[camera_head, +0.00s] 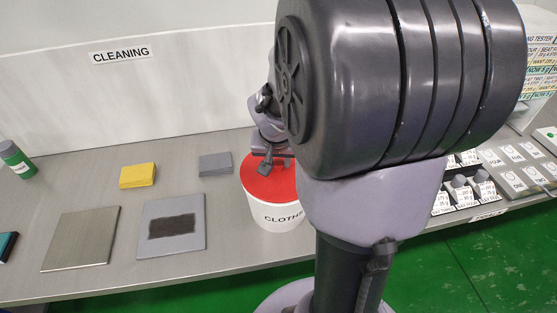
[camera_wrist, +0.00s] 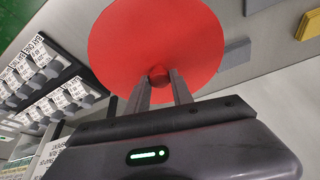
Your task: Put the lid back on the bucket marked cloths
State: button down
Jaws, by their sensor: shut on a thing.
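The white bucket marked CLOTHS (camera_head: 275,215) stands on the bench, partly hidden behind my arm. The round red lid (camera_head: 258,183) is at the top of the bucket, over its mouth; whether it is fully seated I cannot tell. In the wrist view the red lid (camera_wrist: 150,35) fills the top middle, with a small red knob (camera_wrist: 158,74) at its centre. My gripper (camera_wrist: 160,82) is shut on that knob. In the head view my gripper (camera_head: 265,165) is above the lid, its tips partly hidden.
Labelled weights (camera_head: 462,190) and numbered plates (camera_head: 515,165) stand at the right.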

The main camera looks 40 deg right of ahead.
jog(key=c, duration=0.6)
grip_release()
jog(key=shift+o, duration=0.2)
jog(key=shift+r, duration=0.1)
jog(key=shift+r+p, duration=2.65)
jog(key=shift+r, duration=0.85)
jog(key=shift+f, duration=0.1)
jog(key=shift+c, duration=0.4)
grip_shut()
